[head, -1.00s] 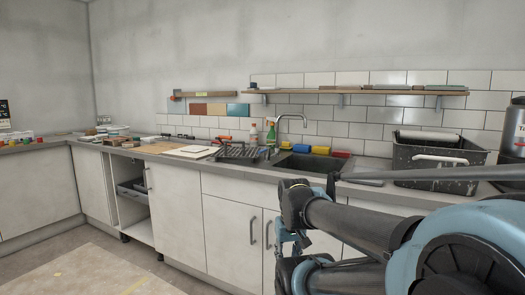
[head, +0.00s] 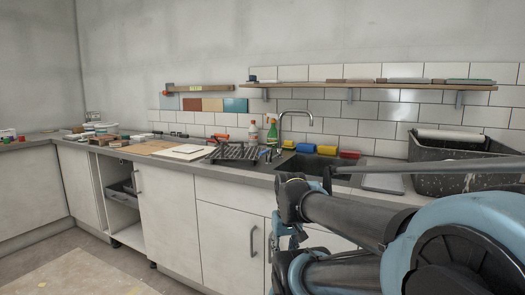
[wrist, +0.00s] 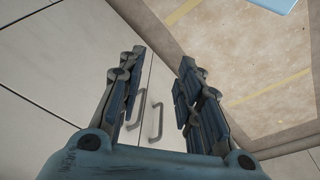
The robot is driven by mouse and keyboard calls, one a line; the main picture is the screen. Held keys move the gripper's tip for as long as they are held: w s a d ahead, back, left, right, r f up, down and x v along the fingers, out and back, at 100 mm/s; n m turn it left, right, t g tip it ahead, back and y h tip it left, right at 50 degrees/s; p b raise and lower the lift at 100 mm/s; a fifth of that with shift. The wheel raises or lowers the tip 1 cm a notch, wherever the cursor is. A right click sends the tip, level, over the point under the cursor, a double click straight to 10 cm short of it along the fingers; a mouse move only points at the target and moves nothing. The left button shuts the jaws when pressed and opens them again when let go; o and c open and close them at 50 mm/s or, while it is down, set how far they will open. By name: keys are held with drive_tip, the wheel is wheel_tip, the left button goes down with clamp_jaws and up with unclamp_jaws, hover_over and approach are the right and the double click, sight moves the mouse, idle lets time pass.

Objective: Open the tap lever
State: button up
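The tap (head: 297,116) is a chrome gooseneck spout at the back edge of the dark sink (head: 312,165) in the head view. My gripper (head: 287,243) hangs in front of the cabinet doors, below the worktop and well short of the tap. In the wrist view my gripper (wrist: 160,75) is open and empty, its two fingers spread apart, with cabinet doors and floor beyond. The tap is not in the wrist view.
A dish rack (head: 238,152), a green bottle (head: 272,133) and yellow, blue and red sponges stand around the sink. A grey tub (head: 455,165) with a roller sits at the right. A shelf (head: 370,84) runs above. A cabinet handle (wrist: 156,121) shows between my fingers.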

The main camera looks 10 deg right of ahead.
wheel_tip(320, 180, up, 40)
drive_tip(key=m+g+y, duration=0.1)
drive_tip(key=m+y, duration=0.1)
drive_tip(key=m, duration=0.5)
hover_over(264, 152)
drive_tip(key=s+d, duration=0.2)
drive_tip(key=x, duration=1.6)
drive_tip(key=shift+w+d+f, duration=0.1)
drive_tip(key=shift+w+d, duration=0.05)
drive_tip(key=shift+d, duration=0.15)
clamp_jaws()
